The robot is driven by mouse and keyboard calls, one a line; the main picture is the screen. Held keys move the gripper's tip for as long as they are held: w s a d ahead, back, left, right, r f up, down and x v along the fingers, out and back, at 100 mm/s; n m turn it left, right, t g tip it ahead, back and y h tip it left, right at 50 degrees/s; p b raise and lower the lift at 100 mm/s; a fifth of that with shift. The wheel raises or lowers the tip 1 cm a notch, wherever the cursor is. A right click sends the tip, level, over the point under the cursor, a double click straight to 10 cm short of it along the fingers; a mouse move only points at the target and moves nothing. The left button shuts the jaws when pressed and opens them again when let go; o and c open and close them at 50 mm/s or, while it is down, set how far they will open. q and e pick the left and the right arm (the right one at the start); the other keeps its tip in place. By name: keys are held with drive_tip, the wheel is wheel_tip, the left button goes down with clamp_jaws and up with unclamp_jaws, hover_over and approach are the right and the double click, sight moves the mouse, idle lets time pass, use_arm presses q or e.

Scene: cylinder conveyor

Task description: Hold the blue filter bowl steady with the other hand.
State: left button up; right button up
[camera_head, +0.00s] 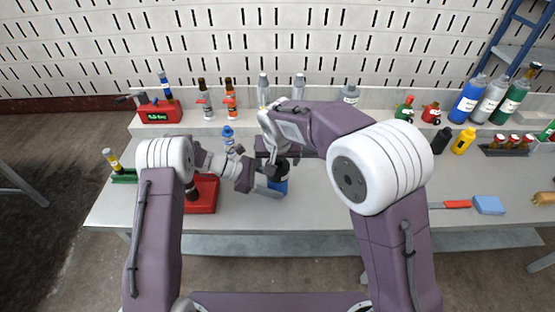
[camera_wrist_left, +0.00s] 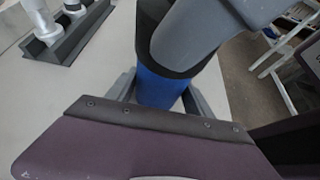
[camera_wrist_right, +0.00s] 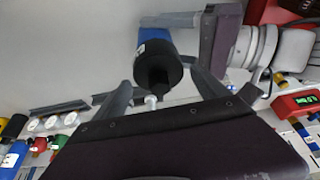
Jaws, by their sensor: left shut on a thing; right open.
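The blue filter bowl (camera_head: 282,185) stands near the middle of the table with a black top on it. It also shows in the left wrist view (camera_wrist_left: 160,88) and the right wrist view (camera_wrist_right: 152,36). My left gripper (camera_head: 270,190) is shut on the bowl, with a grey finger on either side. My right gripper (camera_head: 276,166) is above, at the black top (camera_wrist_right: 157,66). Its fingers are open and stand apart on both sides of that top. In the left wrist view, a grey finger in front hides part of the black top.
A red tray (camera_head: 207,205) lies left of the bowl. A red-handled tool (camera_head: 455,204) and blue cloth (camera_head: 489,205) lie at right. The table front between is partly clear.

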drive_tip(key=c, duration=1.6)
drive_tip(key=m+h, duration=0.1)
drive_tip(key=m, duration=0.2)
drive_tip(key=shift+m, duration=0.3)
drive_tip(key=shift+c, duration=0.2)
drive_tip(key=shift+m+h, duration=0.6)
drive_tip(key=shift+m, duration=0.6)
drive_tip(key=shift+m+g, duration=0.3)
drive_tip(key=shift+m, duration=0.2)
drive_tip(key=o, duration=1.8)
